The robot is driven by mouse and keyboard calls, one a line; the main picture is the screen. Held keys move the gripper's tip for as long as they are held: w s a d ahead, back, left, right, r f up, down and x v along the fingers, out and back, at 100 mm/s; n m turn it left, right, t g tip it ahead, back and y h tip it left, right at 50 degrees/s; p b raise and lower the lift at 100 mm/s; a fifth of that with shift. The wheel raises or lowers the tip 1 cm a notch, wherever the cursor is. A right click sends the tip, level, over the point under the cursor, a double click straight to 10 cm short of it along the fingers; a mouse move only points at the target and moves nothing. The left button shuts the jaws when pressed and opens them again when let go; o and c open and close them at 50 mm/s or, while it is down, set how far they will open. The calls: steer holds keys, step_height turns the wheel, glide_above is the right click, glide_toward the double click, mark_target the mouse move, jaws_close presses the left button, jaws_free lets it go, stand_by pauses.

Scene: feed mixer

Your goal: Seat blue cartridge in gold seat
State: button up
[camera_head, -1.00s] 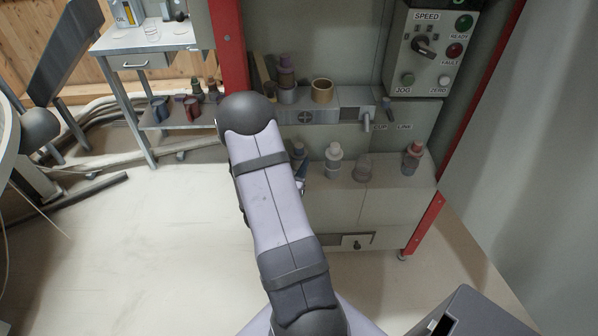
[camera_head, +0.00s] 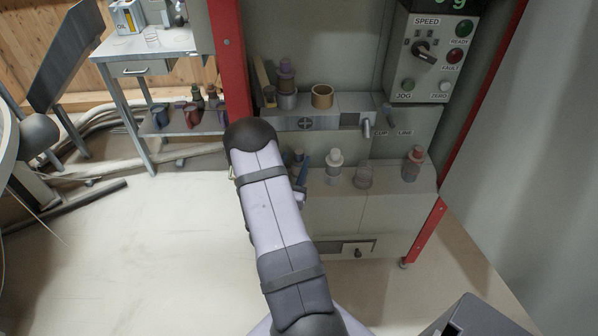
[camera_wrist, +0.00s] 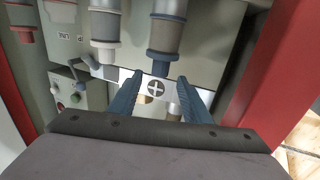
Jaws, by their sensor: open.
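The blue cartridge (camera_wrist: 168,38) shows upside down in the wrist view, with a grey-brown body and a dark blue cap. In the head view it stands on the lower ledge, partly hidden by my arm (camera_head: 297,158). My gripper (camera_wrist: 159,79) is open and empty. Its two blue fingers point toward the blue cap, their tips near it on either side. I cannot tell whether they touch it. In the head view one finger shows beside my arm. The gold seat (camera_head: 322,96) is an open ring on the upper shelf, with nothing visible in it.
A purple cartridge (camera_head: 286,76) stands in a silver seat beside the gold one. A white-capped cartridge (camera_head: 334,167), a grey cup-like piece (camera_head: 363,177) and a red-capped cartridge (camera_head: 412,164) stand on the lower ledge. Levers (camera_head: 367,128) stick out at the shelf's right. A red post (camera_head: 229,60) borders the left.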

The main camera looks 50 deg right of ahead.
mark_target(297, 155)
steer(key=shift+p+x, duration=0.35)
steer(key=shift+x, duration=2.25)
steer(key=shift+s, duration=0.1)
jaws_close()
